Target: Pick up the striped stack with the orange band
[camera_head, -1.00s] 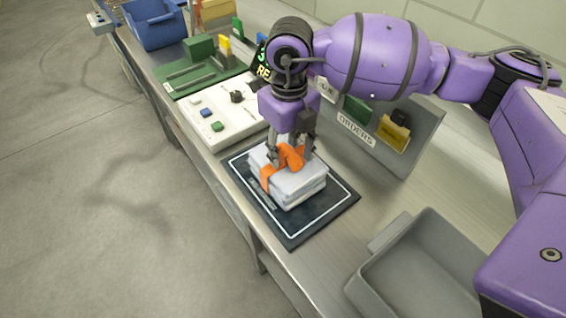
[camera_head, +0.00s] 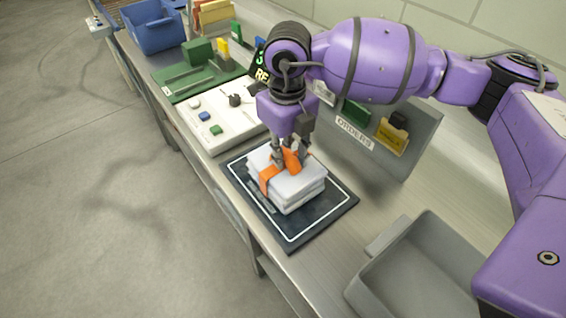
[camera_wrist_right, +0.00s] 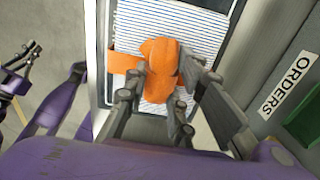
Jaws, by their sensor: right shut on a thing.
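The striped stack (camera_head: 298,188) is a pale block of layers with an orange band (camera_head: 268,177) around it. It lies on a dark mat with a white border line (camera_head: 290,236). In the right wrist view its top (camera_wrist_right: 207,22) shows thin blue stripes, and the orange band (camera_wrist_right: 158,62) bunches up between the fingers. My right gripper (camera_head: 290,160) points down over the stack, shut on the raised part of the orange band; it also shows in the right wrist view (camera_wrist_right: 160,92). I cannot tell whether the stack is clear of the mat. My left gripper (camera_wrist_right: 25,62) seems to show at the left edge of the right wrist view.
A grey panel labelled ORDERS (camera_head: 415,150) stands close behind the stack. An empty grey bin (camera_head: 425,270) sits at the front right. A white button box (camera_head: 217,118), a green board (camera_head: 195,80) and a blue bin (camera_head: 153,27) stand farther along the bench.

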